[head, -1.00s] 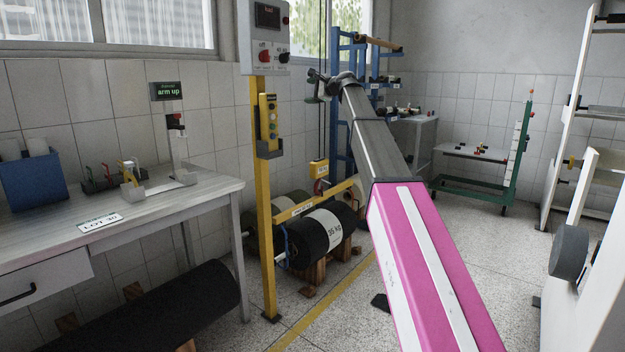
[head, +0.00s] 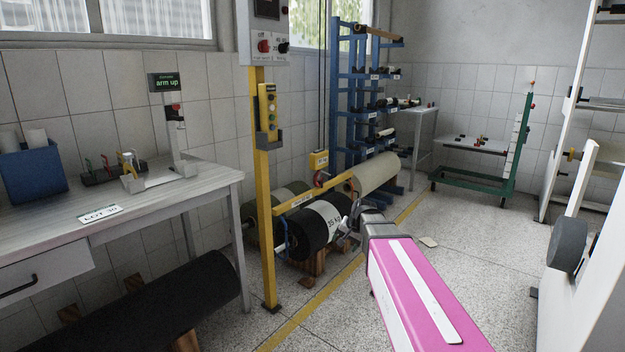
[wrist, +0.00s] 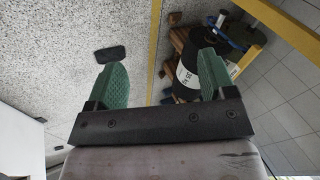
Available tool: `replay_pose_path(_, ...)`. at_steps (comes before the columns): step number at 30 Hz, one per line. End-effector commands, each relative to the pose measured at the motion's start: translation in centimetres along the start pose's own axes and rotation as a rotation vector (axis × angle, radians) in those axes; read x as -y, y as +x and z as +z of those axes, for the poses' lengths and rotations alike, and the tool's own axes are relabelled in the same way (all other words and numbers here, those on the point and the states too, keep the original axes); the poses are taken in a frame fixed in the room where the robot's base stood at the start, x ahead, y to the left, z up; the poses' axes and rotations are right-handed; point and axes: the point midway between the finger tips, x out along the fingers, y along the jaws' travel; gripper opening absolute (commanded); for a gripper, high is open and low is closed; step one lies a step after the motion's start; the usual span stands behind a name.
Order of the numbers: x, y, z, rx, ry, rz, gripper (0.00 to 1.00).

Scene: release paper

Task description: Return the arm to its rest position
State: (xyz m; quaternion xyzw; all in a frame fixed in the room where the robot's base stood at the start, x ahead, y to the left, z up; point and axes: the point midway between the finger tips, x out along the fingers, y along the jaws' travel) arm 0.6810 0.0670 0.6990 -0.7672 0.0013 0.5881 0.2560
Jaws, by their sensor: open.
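My arm shows in the head view as a pink link with white stripes (head: 405,285), reaching forward and ending in a grey section. My gripper is at its far end, in front of the black roll, and is mostly hidden there by the arm. In the wrist view my gripper (wrist: 160,82) has two green ridged fingers set wide apart. Nothing is between them.
A yellow post (head: 264,190) with a control box stands left of my arm. Black roll (head: 309,230) and beige roll (head: 372,175) lie low behind it. A workbench (head: 150,205) is at left, a white machine frame (head: 590,260) at right.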

Motion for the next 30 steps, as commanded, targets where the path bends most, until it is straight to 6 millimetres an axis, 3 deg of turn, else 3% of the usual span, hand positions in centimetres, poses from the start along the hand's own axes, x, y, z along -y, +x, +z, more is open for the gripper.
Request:
replay_pose_path(1, -2.4, 0.6, 2.9, 0.025, -0.035, 0.045, 0.77)
replay_pose_path(6, -9.1, 2.4, 9.7, 0.109, -0.177, 0.191, 0.77)
replay_pose_path(12, -14.7, 2.9, 15.7, 0.205, -0.311, 0.315, 0.77)
replay_pose_path(18, -16.9, 3.0, 17.9, 0.249, -0.368, 0.363, 0.77)
replay_pose_path(30, -16.9, 3.0, 17.9, 0.251, -0.371, 0.365, 0.77)
